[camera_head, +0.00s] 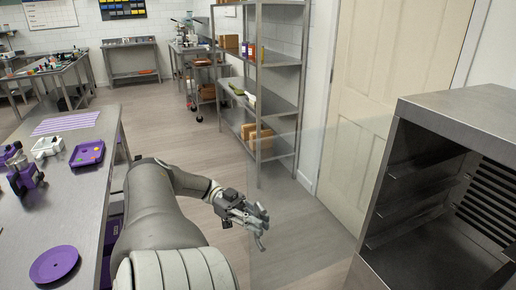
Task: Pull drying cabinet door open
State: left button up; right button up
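The drying cabinet (455,108) is a grey metal box at the right, with its front uncovered and its inside showing. Its door (325,205) looks like a clear, faintly tinted panel, swung out from the cabinet toward the left. My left gripper (264,232) is at the free left edge of this panel, with its fingers spread apart. The fingers overlap the panel edge in the picture; whether they touch it I cannot tell. No handle is clearly visible. My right gripper is out of view.
A steel table (85,215) on the left carries a purple plate (54,265) and purple-and-white devices. A metal shelf rack (270,85) with boxes stands behind the panel. A closed cream door (385,75) is behind the cabinet. Bare floor (165,115) lies beyond my arm.

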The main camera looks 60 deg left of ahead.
pick_arm(q)
jog(key=o, duration=0.5)
jog(key=shift+f, duration=0.1)
jog(key=shift+c, duration=0.2)
